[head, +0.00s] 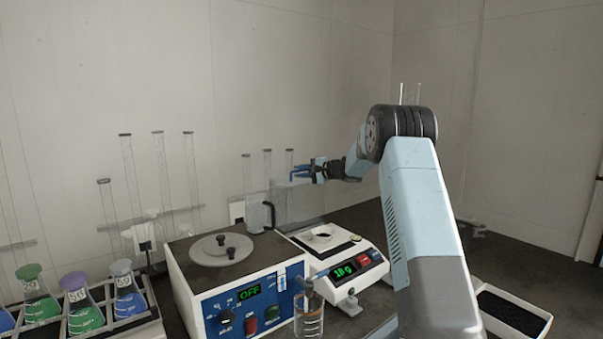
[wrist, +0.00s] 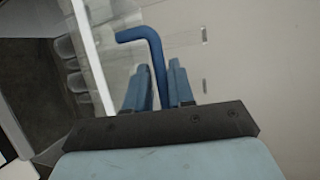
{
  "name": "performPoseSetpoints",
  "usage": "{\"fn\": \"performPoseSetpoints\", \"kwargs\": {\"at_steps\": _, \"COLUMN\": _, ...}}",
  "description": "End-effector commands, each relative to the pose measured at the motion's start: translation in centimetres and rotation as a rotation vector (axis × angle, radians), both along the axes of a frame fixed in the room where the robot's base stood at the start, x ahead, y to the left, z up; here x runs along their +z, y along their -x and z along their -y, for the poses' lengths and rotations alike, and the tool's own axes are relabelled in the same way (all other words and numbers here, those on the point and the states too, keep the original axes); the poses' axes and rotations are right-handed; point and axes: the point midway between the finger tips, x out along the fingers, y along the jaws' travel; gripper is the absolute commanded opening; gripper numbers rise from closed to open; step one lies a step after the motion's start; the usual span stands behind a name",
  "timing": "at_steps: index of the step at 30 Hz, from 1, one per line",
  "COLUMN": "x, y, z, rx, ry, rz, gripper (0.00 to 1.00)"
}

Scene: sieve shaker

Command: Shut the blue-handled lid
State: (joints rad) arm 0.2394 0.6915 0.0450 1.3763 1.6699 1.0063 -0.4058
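The lid (head: 298,205) is a clear panel standing upright behind the white balance (head: 335,250), so it is open. Its blue bent handle (head: 299,171) is at the top of the panel, and the handle also shows in the wrist view (wrist: 139,35). My gripper (head: 316,170) is at the handle.
A white machine with a blue panel reading OFF (head: 245,290) stands left of the balance. A glass beaker (head: 309,318) is in front. A rack with several flasks (head: 85,315) is at the left. A black-lined tray (head: 512,312) is at the lower right.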

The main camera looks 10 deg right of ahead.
Motion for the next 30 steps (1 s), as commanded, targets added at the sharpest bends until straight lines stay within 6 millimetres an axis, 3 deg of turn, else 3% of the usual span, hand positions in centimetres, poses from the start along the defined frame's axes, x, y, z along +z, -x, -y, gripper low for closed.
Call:
{"fn": "performPoseSetpoints", "kwargs": {"at_steps": 7, "x": 0.03, "y": -0.01, "z": 0.01, "rx": 0.000, "ry": 0.000, "rz": 0.000, "gripper": 0.22}}
{"fn": "performPoseSetpoints", "kwargs": {"at_steps": 14, "x": -0.02, "y": 0.00, "z": 0.01, "rx": 0.000, "ry": 0.000, "rz": 0.000, "gripper": 0.00}}
{"fn": "performPoseSetpoints", "kwargs": {"at_steps": 30, "x": -0.17, "y": 0.08, "z": 0.25, "rx": -0.002, "ry": 0.000, "rz": 0.001, "gripper": 0.00}}
